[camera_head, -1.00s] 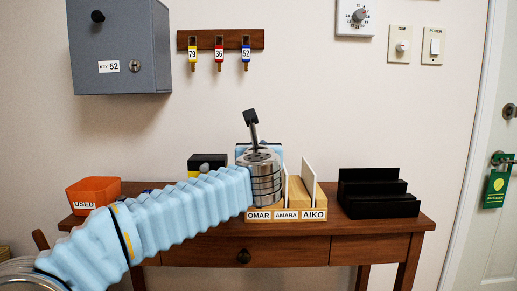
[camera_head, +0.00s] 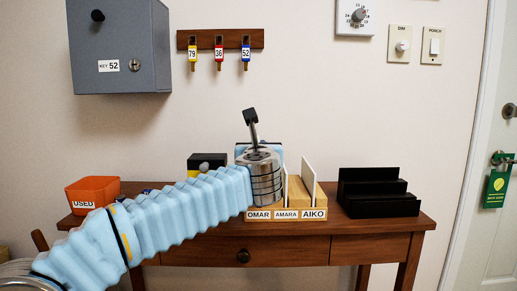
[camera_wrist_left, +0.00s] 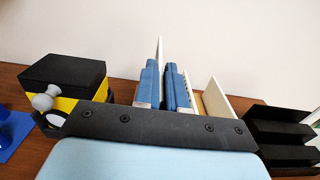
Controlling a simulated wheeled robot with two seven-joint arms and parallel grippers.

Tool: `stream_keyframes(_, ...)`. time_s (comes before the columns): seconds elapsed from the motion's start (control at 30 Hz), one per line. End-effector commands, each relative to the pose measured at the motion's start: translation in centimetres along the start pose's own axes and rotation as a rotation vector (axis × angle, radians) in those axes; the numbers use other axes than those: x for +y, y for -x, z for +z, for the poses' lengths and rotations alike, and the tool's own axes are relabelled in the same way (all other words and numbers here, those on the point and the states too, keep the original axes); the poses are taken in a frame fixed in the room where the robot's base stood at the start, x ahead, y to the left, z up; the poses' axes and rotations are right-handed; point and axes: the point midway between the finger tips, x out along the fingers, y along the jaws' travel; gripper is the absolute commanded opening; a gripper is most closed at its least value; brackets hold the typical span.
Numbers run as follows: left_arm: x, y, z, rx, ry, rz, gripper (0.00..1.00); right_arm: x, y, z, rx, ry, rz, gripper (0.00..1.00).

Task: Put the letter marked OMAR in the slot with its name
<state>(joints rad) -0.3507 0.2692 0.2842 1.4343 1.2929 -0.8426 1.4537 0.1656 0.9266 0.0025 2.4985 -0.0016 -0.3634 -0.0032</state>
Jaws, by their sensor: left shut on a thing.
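My left gripper (camera_wrist_left: 164,88) is over the rear of the wooden letter rack (camera_head: 288,222), its blue fingers shut on a thin white letter (camera_wrist_left: 160,52), seen edge-on between them. Its name cannot be read. In the head view my wrist hides the fingers, the letter and most of the OMAR slot. The rack's front labels read OMAR (camera_head: 258,215), AMARA and AIKO, left to right. A white letter (camera_head: 308,176) stands upright at the AIKO slot, and another (camera_head: 285,184) shows at the AMARA slot. I cannot tell whether the held letter is inside the OMAR slot. My right gripper is not in view.
The rack stands on a wooden table (camera_head: 380,229). A black stepped holder (camera_head: 377,205) is to its right. A black and yellow box (camera_wrist_left: 62,80) is to its left, and an orange USED bin (camera_head: 92,188) stands farther left. A grey key cabinet (camera_head: 120,45) hangs above.

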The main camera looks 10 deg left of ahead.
Motion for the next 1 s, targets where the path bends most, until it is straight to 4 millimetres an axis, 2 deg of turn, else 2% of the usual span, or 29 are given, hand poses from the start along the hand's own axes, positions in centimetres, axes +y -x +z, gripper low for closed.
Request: stream_keyframes(1.0, 0.01, 0.01, -0.81, 0.000, 0.000, 0.000, 0.00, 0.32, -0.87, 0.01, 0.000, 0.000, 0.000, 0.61)
